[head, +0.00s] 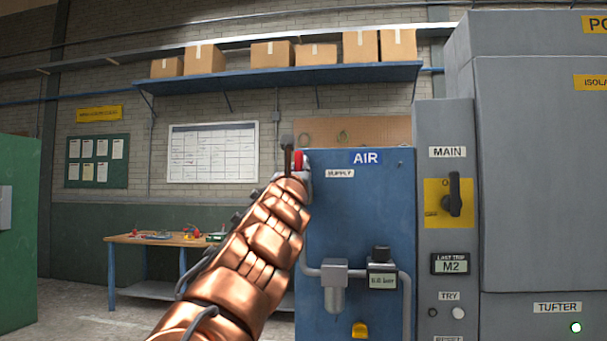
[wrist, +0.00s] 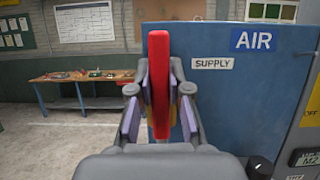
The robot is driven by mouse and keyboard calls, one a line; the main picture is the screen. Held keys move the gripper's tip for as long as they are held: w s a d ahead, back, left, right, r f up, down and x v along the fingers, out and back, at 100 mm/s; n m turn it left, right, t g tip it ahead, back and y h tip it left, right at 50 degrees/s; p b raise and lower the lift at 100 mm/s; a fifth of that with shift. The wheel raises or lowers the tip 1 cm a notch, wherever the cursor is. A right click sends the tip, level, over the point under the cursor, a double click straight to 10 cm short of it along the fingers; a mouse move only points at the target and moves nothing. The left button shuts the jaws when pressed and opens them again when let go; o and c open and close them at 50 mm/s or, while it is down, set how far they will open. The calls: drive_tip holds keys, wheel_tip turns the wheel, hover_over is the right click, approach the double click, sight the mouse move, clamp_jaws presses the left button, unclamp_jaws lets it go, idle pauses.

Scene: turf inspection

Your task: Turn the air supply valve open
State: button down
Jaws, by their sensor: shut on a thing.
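The red valve handle (wrist: 159,62) stands upright in the middle of the wrist view, in front of the left edge of the blue air panel (wrist: 215,95). My gripper (wrist: 160,112) has a finger on each side of the handle and is shut on it. In the head view only a small part of the red handle (head: 299,159) shows above my gripper (head: 305,175). My copper-coloured arm covers the area below. The valve body is mostly hidden. The SUPPLY label (head: 340,173) and AIR sign (head: 366,158) are just to the right.
A grey cabinet with a black MAIN switch (head: 453,194) stands right of the blue panel. A filter unit (head: 334,285) and pipes are low on the panel. A workbench (head: 165,240) stands behind at left. The floor before it is clear.

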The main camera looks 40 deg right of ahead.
drive_tip(key=c, duration=1.1)
unclamp_jaws()
drive_tip(key=shift+v, duration=5.95)
